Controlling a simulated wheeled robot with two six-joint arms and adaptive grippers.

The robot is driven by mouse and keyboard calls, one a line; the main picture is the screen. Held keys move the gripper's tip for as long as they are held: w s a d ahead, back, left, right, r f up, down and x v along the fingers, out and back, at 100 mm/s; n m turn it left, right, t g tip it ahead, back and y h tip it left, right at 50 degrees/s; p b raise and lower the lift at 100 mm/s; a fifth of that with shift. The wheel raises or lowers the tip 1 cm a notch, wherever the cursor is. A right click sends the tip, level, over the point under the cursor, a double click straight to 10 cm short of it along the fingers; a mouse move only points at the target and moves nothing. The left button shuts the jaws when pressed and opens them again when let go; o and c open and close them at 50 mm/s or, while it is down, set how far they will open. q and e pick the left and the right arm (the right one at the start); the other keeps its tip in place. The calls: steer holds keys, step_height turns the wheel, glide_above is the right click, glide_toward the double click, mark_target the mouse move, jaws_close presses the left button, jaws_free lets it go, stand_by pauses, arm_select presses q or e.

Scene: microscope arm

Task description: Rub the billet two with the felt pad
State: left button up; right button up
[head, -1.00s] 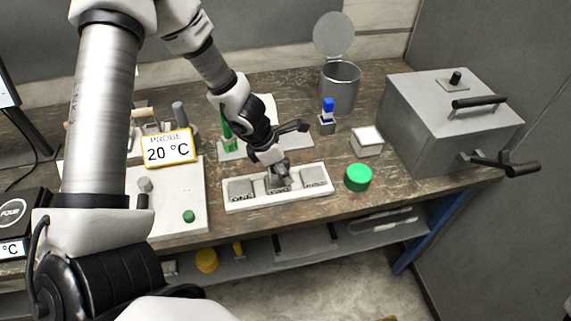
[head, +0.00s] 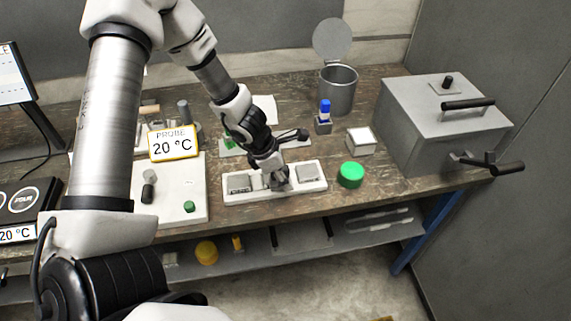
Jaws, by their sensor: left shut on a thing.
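A white tray (head: 275,197) on the bench holds three grey billets in a row. Billet one (head: 240,183) is at the left end, and the third billet (head: 307,173) is at the right end. Billet two (head: 258,181) is in the middle, partly hidden by my left gripper. My left gripper (head: 280,181) points down over the middle of the tray, at the right side of billet two. It is shut on a small grey thing, likely the felt pad, mostly hidden by the fingers. I cannot tell whether it touches the billet. My right gripper is not in view.
Right of the tray are a green round lid (head: 350,175), a white-topped block (head: 361,141) and a grey box furnace (head: 440,125) with protruding handles. A blue-topped item (head: 324,116) and an open metal bin (head: 338,90) stand behind. A probe display (head: 173,144) stands left.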

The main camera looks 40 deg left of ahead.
mark_target(286, 165)
arm_select(q)
steer(key=r+p, duration=0.3)
steer(key=r, duration=0.1)
steer(key=shift+w+r, duration=0.2)
steer(key=shift+a+r+p, duration=0.2)
steer(key=shift+r+p, duration=0.1)
steer(key=shift+p, duration=0.15)
steer(key=shift+s+d+r+p, duration=0.1)
steer(key=shift+d+r+p, duration=0.05)
steer(key=shift+r+p, duration=0.45)
steer(key=shift+d+r+p, duration=0.1)
steer(key=shift+r+p, duration=0.4)
steer(key=shift+r, duration=0.15)
steer(key=shift+r+p, duration=0.3)
steer(key=shift+a, duration=0.1)
